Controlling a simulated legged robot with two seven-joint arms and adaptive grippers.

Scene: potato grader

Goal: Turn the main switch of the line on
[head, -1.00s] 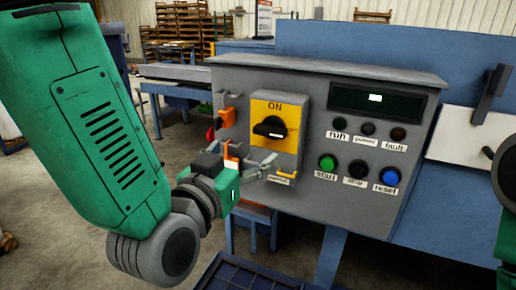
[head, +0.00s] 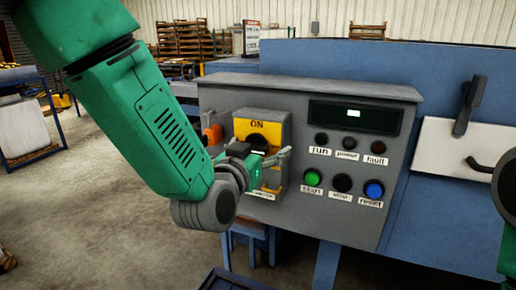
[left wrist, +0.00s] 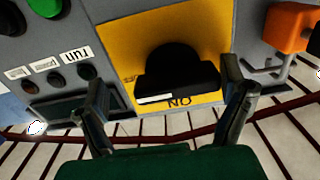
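The main switch is a black rotary knob (head: 257,142) on a yellow plate (head: 276,126) marked ON at its top. In the left wrist view, which is upside down, the knob (left wrist: 178,80) has its bar lying across the plate, with a white mark at the bar's left end, away from the ON label (left wrist: 180,102). My left gripper (head: 276,172) is open in front of the switch. In the left wrist view its fingers stand apart on either side of the knob, with gaps between. In the head view the gripper hides the knob's lower part. My right gripper is not in view.
The grey control box (head: 225,101) also carries a dark display (head: 350,117), lamps, and green (head: 312,178), black and blue (head: 374,190) buttons right of the switch. An orange part (head: 212,135) sticks out at its left side. A blue frame (head: 330,258) stands below.

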